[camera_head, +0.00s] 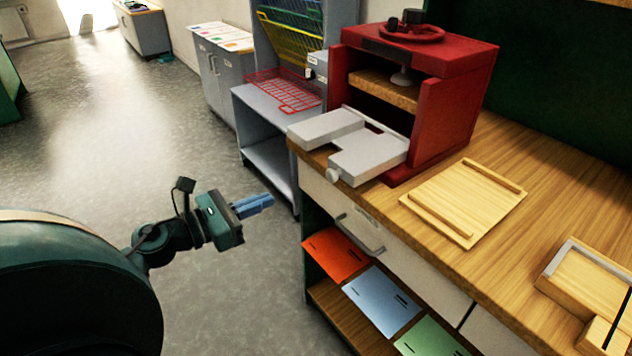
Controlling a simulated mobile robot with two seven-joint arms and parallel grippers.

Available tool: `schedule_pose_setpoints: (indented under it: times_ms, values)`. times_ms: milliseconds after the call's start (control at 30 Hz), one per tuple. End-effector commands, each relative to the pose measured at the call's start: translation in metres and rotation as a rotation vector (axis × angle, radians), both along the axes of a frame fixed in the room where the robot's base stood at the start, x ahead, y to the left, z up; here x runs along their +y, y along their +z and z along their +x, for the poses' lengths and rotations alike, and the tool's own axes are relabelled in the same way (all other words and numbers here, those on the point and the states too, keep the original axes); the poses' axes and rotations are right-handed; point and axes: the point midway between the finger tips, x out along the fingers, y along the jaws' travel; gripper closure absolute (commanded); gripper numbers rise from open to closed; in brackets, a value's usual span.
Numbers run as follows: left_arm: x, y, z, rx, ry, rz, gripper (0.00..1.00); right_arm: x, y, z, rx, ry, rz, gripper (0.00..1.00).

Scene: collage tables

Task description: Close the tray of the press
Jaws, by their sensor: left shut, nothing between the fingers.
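The red press (455,95) stands at the left end of the wooden bench. Its grey tray (370,155) is pulled out toward the front left, past the front edge of the bench top, with a pale round knob (333,175) at its front. My left gripper (268,201) is shut and empty, with blue fingers pointing right. It is in the air over the floor, left of and lower in the picture than the tray, apart from it. My right gripper is not in view.
A wooden board with raised strips (465,203) lies right of the press. A wooden box (590,285) sits at the lower right. The bench front has a drawer handle (362,236). Coloured sheets lie on a shelf below. A grey rack (262,105) stands behind left. Open floor (100,130) lies left.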

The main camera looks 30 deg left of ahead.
Motion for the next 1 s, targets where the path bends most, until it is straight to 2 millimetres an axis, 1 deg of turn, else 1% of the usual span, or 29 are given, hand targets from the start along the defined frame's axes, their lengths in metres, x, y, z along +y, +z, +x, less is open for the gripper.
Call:
schedule_pose_setpoints:
  times_ms: [167, 400, 600, 800, 1000]
  values:
    - [-0.011, 0.003, 0.027, -0.001, 0.001, -0.005, 1.00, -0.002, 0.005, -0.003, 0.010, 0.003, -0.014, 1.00]
    - [-0.029, 0.001, 0.067, 0.000, 0.003, -0.008, 1.00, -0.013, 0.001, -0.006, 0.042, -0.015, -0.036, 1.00]
    - [-0.042, -0.001, 0.097, 0.000, 0.004, -0.011, 1.00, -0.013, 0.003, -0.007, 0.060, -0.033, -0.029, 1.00]
    - [-0.051, -0.005, 0.115, 0.003, 0.005, -0.010, 1.00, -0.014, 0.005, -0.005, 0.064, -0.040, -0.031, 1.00]
    - [-0.054, -0.007, 0.120, 0.004, 0.004, -0.010, 1.00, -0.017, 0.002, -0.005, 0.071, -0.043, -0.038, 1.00]
